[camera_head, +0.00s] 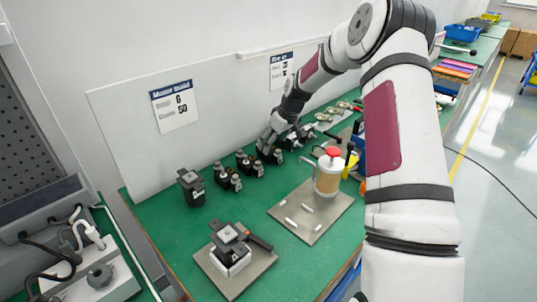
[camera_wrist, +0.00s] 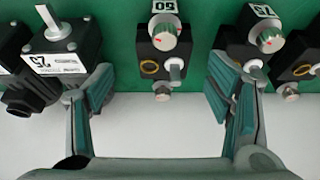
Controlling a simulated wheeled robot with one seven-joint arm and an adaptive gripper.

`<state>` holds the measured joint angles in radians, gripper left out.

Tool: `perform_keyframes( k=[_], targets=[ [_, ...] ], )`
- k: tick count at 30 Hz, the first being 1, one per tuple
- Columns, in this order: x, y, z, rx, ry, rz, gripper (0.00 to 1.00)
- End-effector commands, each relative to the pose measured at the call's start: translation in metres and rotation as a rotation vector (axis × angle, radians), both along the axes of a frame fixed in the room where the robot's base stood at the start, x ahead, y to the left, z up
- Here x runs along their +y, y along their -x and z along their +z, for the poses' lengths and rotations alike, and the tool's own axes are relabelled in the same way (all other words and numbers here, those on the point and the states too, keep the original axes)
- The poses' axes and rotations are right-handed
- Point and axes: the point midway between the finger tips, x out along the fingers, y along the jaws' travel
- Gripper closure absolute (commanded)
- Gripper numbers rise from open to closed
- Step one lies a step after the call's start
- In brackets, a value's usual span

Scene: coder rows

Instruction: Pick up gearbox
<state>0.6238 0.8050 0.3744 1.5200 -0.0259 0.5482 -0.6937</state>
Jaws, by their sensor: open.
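Several black block-shaped units with silver shafts stand in a row on the green bench, and they look like gearboxes. In the wrist view, one labelled 50 (camera_wrist: 163,40) lies between my finger lines, beyond the fingertips. Another, labelled 75 (camera_wrist: 258,38), is by the right finger, and a larger black unit labelled 25 (camera_wrist: 62,50) is by the left finger. The row also shows in the head view (camera_head: 248,165), partly behind my gripper. My gripper (camera_wrist: 163,88) is open and empty, low over the row (camera_head: 270,140).
A board with a printed sign (camera_head: 174,105) stands behind the row. A lone black unit (camera_head: 190,187) is at left. Nearer are a plate with a black-and-white assembly (camera_head: 232,252) and a plate (camera_head: 300,228) with a red-topped container (camera_head: 328,175) and white pins.

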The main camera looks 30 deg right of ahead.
Motion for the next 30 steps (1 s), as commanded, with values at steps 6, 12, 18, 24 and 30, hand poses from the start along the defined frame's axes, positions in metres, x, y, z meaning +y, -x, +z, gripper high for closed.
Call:
perform_keyframes(
  k=[6,12,18,24,30],
  targets=[
    [0.005,-0.006,-0.016,0.001,-0.001,0.0,0.27],
    [0.01,-0.018,-0.042,0.001,-0.001,0.0,0.27],
    [0.01,-0.02,-0.048,0.0,0.001,-0.001,0.27],
    [0.01,-0.02,-0.047,0.0,0.0,-0.001,0.52],
    [0.01,-0.02,-0.046,-0.002,0.0,0.0,0.81]
  ],
)
